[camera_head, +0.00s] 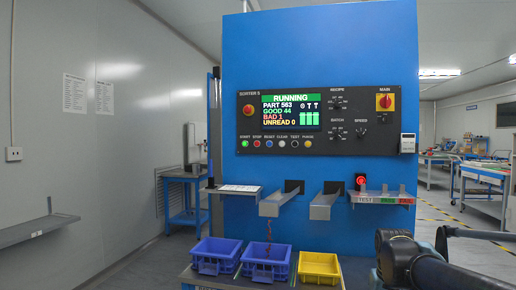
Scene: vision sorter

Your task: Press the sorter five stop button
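The sorter (345,90) is a tall blue cabinet in the middle of the head view, with a black panel (360,150) labelled SORTER 5. The stop button (257,143) is a small red round button in the row under the screen, below the label STOP. The green start button (245,143) is to its left and the blue reset button (269,143) to its right. The screen (291,112) reads RUNNING. Dark links of my arm show at the lower right, below the panel and apart from it. I cannot make out my gripper.
A red mushroom button (248,110) is left of the screen. Two metal chutes (280,203) and a shelf (380,198) with a red-topped item stick out below the panel. Blue bins and a yellow bin (320,262) stand beneath. A wall shelf (35,232) is at left.

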